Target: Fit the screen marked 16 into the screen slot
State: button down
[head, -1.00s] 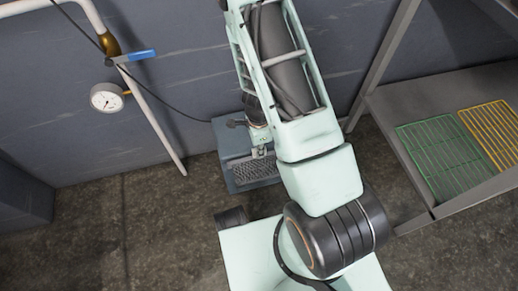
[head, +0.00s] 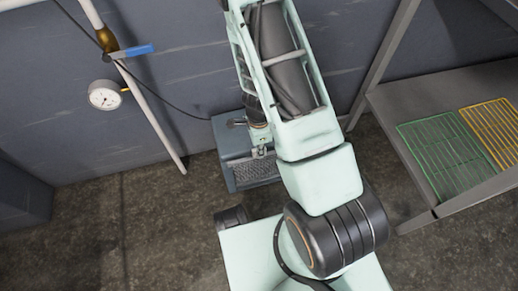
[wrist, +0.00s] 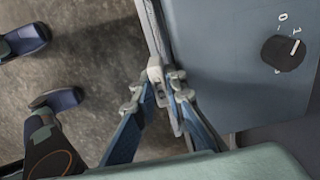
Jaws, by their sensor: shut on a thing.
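A blue-grey machine (head: 228,139) stands on the floor against the wall in the head view. A grey perforated screen (head: 252,170) shows at its front, apparently inside its outline; how deep it sits I cannot tell. My gripper (head: 261,152) is right above the screen, pointing down. In the wrist view my gripper (wrist: 165,98) is shut on a small pale piece beside the machine's side wall (wrist: 215,60). This piece seems to be the screen's handle. The number 16 is not legible, and the slot is hidden by the gripper and machine.
A black dial (wrist: 284,52) marked 0 and 1 is on the machine. At right, a grey shelf (head: 412,100) holds a green grid (head: 440,155) and a yellow grid (head: 493,125). The floor at left is clear.

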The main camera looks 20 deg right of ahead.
jog(key=shift+f+b, duration=0.35)
jog(key=shift+f, duration=0.55)
dwell(0.3)
jog(key=shift+r, duration=0.2)
jog(key=shift+f, duration=0.15)
dwell(0.9)
jog(key=c, duration=1.9)
grip_release()
notch_tip(320, 180, up, 12)
